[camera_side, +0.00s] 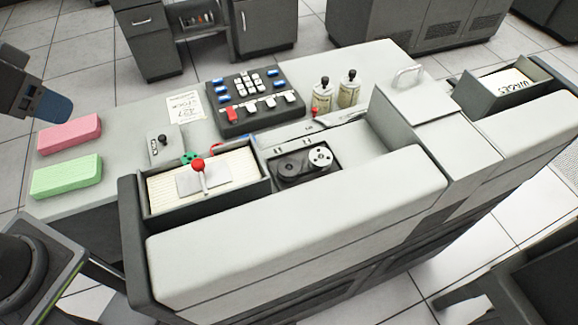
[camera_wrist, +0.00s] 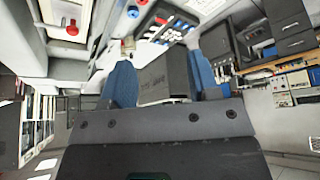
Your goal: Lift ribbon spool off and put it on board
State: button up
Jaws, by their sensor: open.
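Two ribbon spools sit side by side in a black tray (camera_side: 306,178) in the machine's recess in the side view. One is a dark spool (camera_side: 289,169) and the other a pale spool (camera_side: 320,157). I cannot tell which surface is the board; a dark keypad panel (camera_side: 236,122) with blue, white and red keys lies behind the recess. My gripper (camera_side: 52,106) is at the far left edge, above the desk and far from the spools. In the wrist view, its two blue fingers (camera_wrist: 161,75) stand apart with nothing seen held. The spools are not clear in the wrist view.
A pink card stack (camera_side: 70,133) and a green card stack (camera_side: 66,177) lie on the left. A card tray (camera_side: 243,188) with a red-knobbed weight (camera_side: 198,166) stands left of the spools. Two bottles (camera_side: 335,94) stand behind. A raised white cover (camera_side: 295,230) borders the front.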

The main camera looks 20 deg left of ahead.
jog(key=w+d+r+m+g, duration=0.2)
jog(key=w+d+r+m, duration=0.1)
jog(key=w+d, duration=0.35)
jog(key=m+g, duration=0.3)
jog(key=m, duration=0.3)
send_over(289, 165)
jog(key=f, duration=1.7)
jog(key=shift+s+a+f, duration=0.1)
jog(key=shift+s+f, duration=0.25)
jog(key=shift+f, duration=0.05)
jog(key=shift+w+d+f, duration=0.1)
jog(key=shift+f, duration=1.2)
jog(key=shift+d+f, duration=0.1)
jog(key=shift+f, duration=1.2)
jog(key=c, duration=0.6)
